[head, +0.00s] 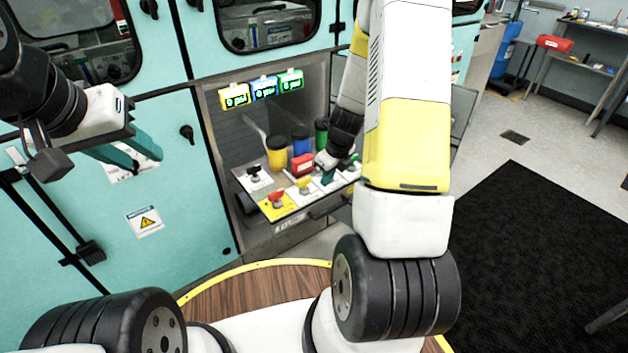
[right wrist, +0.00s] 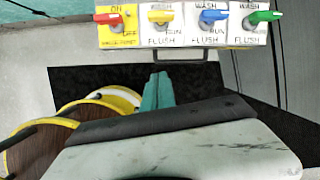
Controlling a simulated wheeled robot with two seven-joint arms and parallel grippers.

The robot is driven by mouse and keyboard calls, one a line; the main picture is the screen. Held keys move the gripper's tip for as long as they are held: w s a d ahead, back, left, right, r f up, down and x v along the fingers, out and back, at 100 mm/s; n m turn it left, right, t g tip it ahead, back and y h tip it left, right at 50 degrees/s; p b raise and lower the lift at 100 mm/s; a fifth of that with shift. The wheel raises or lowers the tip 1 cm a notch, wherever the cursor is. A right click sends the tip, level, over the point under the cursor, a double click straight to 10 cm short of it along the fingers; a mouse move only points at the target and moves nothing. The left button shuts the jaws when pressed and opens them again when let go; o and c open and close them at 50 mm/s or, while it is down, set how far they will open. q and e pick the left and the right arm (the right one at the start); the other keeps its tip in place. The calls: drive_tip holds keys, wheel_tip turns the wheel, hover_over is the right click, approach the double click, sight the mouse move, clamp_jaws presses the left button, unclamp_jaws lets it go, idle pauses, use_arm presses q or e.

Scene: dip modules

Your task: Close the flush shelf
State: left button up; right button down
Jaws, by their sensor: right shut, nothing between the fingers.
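The flush shelf (head: 318,203) is pulled out of its bay in the teal cabinet and carries a row of coloured valve handles. In the right wrist view its front panel (right wrist: 182,41) shows red, yellow, blue and green handles, with a dark handle bar (right wrist: 192,55) below. My right gripper (head: 328,177) is at the right part of the shelf front, partly hidden by my arm. In the right wrist view its teal fingers (right wrist: 157,88) are together and empty, below the panel; contact cannot be told. My left gripper (head: 141,157) is open and empty before the cabinet door.
Three small displays (head: 263,88) hang above. Closed teal doors (head: 190,230) flank the bay at left. A black mat (head: 530,250) lies on the open floor at right.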

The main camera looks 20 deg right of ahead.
sight(319, 198)
drive_tip(key=w+f, duration=0.1)
drive_tip(key=f, duration=0.3)
drive_tip(key=w+f+m, duration=0.1)
drive_tip(key=w+f, duration=0.1)
drive_tip(key=f, duration=0.3)
drive_tip(key=w+f+m, duration=0.1)
drive_tip(key=f, duration=0.3)
drive_tip(key=shift+w+a+f, duration=0.1)
drive_tip(key=shift+w+f, duration=0.15)
drive_tip(key=shift+w+a, duration=0.1)
drive_tip(key=shift+w, duration=0.25)
drive_tip(key=shift+w, duration=0.1)
